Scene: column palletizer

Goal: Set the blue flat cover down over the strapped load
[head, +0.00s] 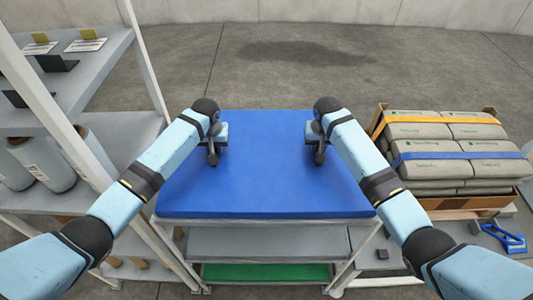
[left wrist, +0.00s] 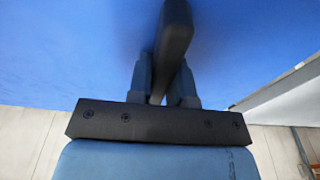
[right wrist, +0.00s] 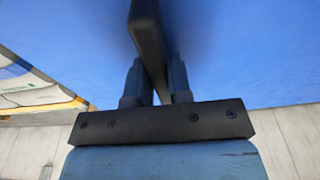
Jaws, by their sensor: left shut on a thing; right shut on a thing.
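The blue flat cover (head: 265,165) lies level at the top of a grey rack in the middle of the head view. I cannot tell whether it rests on the rack or is just above it. My left gripper (head: 212,148) is shut on a dark handle (left wrist: 174,35) on the cover's left part. My right gripper (head: 320,148) is shut on a matching dark handle (right wrist: 147,35) on its right part. The strapped load (head: 447,148) is stacked grey bags on the right, with one orange strap (head: 440,123) and one blue strap (head: 460,156). Its top is uncovered.
The bags sit on a wooden pallet (head: 465,203) with raised wooden boards. A blue tool (head: 505,238) lies in front of it. A shelf unit (head: 92,62) with grey rolls stands close on the left. The rack's lower levels hold grey and green sheets (head: 265,272). Open floor lies behind.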

